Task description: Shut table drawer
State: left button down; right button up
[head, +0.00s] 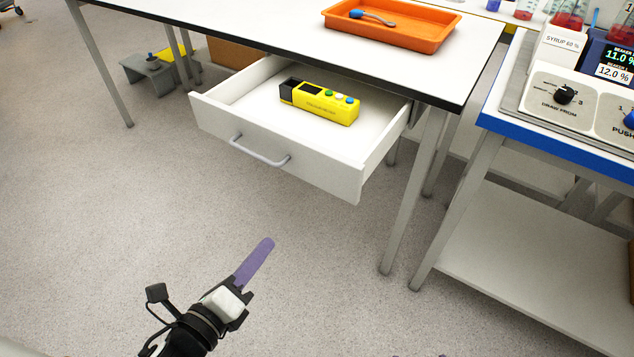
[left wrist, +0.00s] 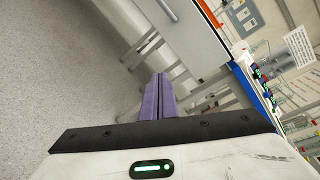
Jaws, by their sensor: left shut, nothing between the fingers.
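The white table drawer (head: 272,155) is pulled out from under the white table (head: 280,22) in the head view. Its front has a grey bar handle (head: 258,152). A yellow device (head: 320,103) with coloured buttons lies inside the drawer. My left gripper (head: 262,252) is below the drawer front in the picture and apart from it, over the floor. Its purple fingers are shut together with nothing between them; they also show in the left wrist view (left wrist: 158,98). My right gripper cannot be made out.
An orange tray (head: 390,40) with a blue-handled tool stands on the table top. A blue-edged bench (head: 550,145) with a control panel and beakers stands to the right. Table legs flank the drawer. The floor (head: 90,200) in front is clear.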

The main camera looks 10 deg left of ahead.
pick_arm(q)
notch_tip(320, 180, up, 5)
jog(key=d+m+t+h, duration=0.2)
jog(key=m, duration=0.8)
jog(key=m+h+p, duration=0.1)
jog(key=m+p, duration=0.1)
jog(key=m, duration=0.1)
send_near(325, 171)
jog(key=x, duration=0.6)
jog(key=shift+w+r, duration=0.1)
jog(key=shift+w, duration=0.1)
jog(key=shift+w, duration=0.1)
